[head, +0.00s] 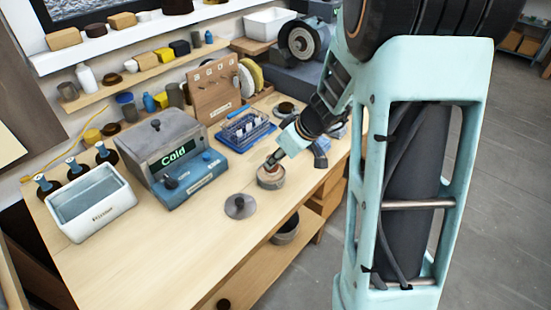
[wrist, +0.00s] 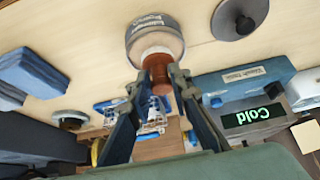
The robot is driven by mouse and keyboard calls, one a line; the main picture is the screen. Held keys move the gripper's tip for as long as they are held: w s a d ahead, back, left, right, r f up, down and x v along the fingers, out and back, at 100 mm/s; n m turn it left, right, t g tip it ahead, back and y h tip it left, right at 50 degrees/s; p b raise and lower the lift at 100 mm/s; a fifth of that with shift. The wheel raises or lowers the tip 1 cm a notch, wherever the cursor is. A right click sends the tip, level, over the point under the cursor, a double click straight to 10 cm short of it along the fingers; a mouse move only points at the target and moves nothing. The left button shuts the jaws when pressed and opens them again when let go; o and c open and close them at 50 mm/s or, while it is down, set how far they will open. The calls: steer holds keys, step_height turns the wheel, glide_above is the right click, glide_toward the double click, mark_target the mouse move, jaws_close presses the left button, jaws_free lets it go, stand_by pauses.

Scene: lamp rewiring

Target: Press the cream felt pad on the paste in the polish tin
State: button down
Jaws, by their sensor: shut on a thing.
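The polish tin (head: 270,182) is a round, open tin on the bench, right of its lid. In the wrist view the tin (wrist: 150,25) shows a grey labelled side and a pale top. My gripper (head: 274,160) is directly above the tin. It is shut on the brown handle (wrist: 160,76) of the felt pad tool, between both fingers (wrist: 164,72). The tool's lower end is at the tin's mouth. The cream pad face and the paste contact are hidden or too small to tell apart, so I cannot tell whether they touch.
A grey knobbed lid (head: 240,206) lies left of the tin. A blue unit reading "Cold" (head: 178,165) and a white basin (head: 92,205) stand further left. A blue rack (head: 245,132) is behind the tin. The front left of the bench is clear.

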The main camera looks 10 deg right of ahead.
steer(key=shift+f+b, duration=0.55)
steer(key=shift+b, duration=0.1)
stand_by(0.7)
steer(key=shift+r, duration=0.1)
steer(key=shift+r+p, duration=1.75)
steer(key=shift+r, duration=1.7)
steer(key=shift+d, duration=0.15)
